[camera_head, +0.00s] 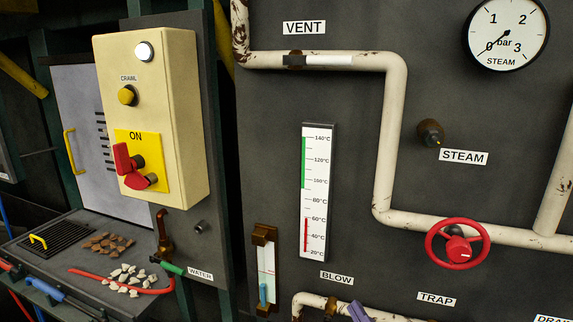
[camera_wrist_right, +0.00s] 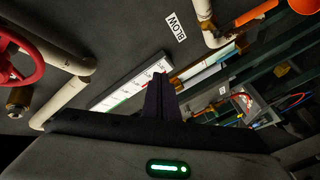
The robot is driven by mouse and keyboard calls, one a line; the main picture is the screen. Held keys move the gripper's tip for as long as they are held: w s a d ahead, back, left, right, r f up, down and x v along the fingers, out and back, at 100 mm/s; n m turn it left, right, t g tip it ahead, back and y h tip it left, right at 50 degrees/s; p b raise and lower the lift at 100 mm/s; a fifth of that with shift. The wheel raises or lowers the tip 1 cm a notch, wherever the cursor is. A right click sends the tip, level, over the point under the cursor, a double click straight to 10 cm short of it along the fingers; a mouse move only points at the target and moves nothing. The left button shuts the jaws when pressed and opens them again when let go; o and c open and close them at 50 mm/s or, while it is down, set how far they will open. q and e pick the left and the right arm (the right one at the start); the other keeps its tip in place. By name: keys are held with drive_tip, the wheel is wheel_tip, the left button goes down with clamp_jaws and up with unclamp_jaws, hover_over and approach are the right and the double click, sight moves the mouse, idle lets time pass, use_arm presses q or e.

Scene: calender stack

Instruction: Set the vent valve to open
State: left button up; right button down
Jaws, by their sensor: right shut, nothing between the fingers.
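The VENT label (camera_head: 304,28) is on the dark panel above a pale, rust-marked pipe. Under it, a dark fitting (camera_head: 294,60) sits on the pipe, with a white strip (camera_head: 328,60) running along the pipe to its right. I cannot tell which part turns. The vent fitting is not seen there. My left gripper is not in view.
A thermometer (camera_head: 316,192) stands between the vent pipe and the BLOW label (camera_head: 336,278). A red handwheel (camera_head: 458,244) and a STEAM knob (camera_head: 431,133) stick out on the right. A cream switch box (camera_head: 152,115) projects on the left. The panel around the VENT label is bare.

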drive_tip(key=s+d+f+m+g+h, duration=0.2)
drive_tip(key=s+f+m+g, duration=0.7)
drive_tip(key=s+f, duration=1.5)
wheel_tip(320, 180, down, 4)
drive_tip(key=shift+d+r+m, duration=0.1)
drive_tip(key=shift+d+m, duration=0.45)
drive_tip(key=shift+m, duration=0.05)
